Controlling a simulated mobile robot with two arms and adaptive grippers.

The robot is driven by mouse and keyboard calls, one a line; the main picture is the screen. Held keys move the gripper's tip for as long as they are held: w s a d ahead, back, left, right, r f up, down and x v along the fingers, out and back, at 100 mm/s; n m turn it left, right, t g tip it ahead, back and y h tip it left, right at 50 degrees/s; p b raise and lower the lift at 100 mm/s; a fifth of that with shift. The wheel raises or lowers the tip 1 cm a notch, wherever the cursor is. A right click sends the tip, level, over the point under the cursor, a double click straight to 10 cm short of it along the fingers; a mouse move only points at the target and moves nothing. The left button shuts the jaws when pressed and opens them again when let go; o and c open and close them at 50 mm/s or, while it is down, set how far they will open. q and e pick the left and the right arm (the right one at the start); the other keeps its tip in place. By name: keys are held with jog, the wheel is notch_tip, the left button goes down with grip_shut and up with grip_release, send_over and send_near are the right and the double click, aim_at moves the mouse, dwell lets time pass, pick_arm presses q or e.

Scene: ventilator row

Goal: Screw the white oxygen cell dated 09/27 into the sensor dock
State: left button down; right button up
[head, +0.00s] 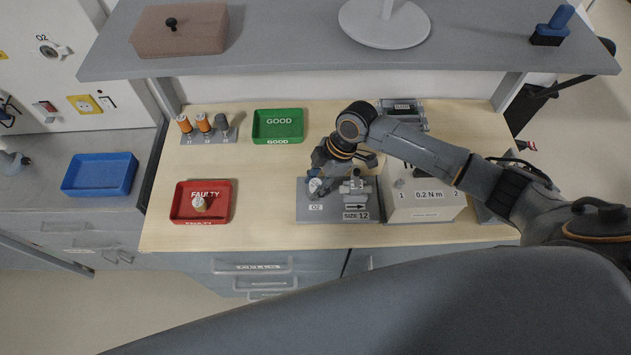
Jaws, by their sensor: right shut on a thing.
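My right gripper (319,180) is shut on a small whitish cell (315,187), just above or at the left part of the grey sensor dock (342,216) marked O2. The fingers partly cover the cell, and I cannot tell whether it touches the socket. Its date is too small to read. A metal fitting (355,187) stands on the dock's right part, near the SIZE 12 label. Another whitish cell (199,203) lies in the red FAULTY tray (222,213). My left gripper is not in view.
A grey rack (217,137) with orange and grey cylinders stands at the back left, beside the green GOOD tray (279,140). A 0.2 N m box (424,208) stands right of the dock. A shelf (290,50) overhangs the back. Bare wood lies between red tray and dock.

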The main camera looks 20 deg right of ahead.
jog(key=shift+m+p, duration=0.4)
jog(key=shift+p, duration=0.2)
grip_shut()
jog(key=shift+s+m+t+p, duration=0.1)
jog(key=shift+m+t+p, duration=0.2)
jog(key=shift+m+p, duration=0.1)
jog(key=shift+f+m, duration=0.1)
jog(key=shift+m, duration=0.4)
jog(key=shift+s+f+m+t+h, duration=0.15)
jog(key=shift+m+t, duration=0.2)
jog(key=shift+m, duration=0.3)
jog(key=shift+s+f+m+t+h, duration=0.15)
jog(key=shift+m+t, duration=0.2)
jog(key=shift+m, duration=0.3)
jog(key=o, duration=1)
grip_release()
jog(key=shift+o, duration=0.2)
jog(key=shift+w, duration=0.2)
jog(key=shift+w+d+r, duration=0.1)
jog(key=shift+r, duration=0.05)
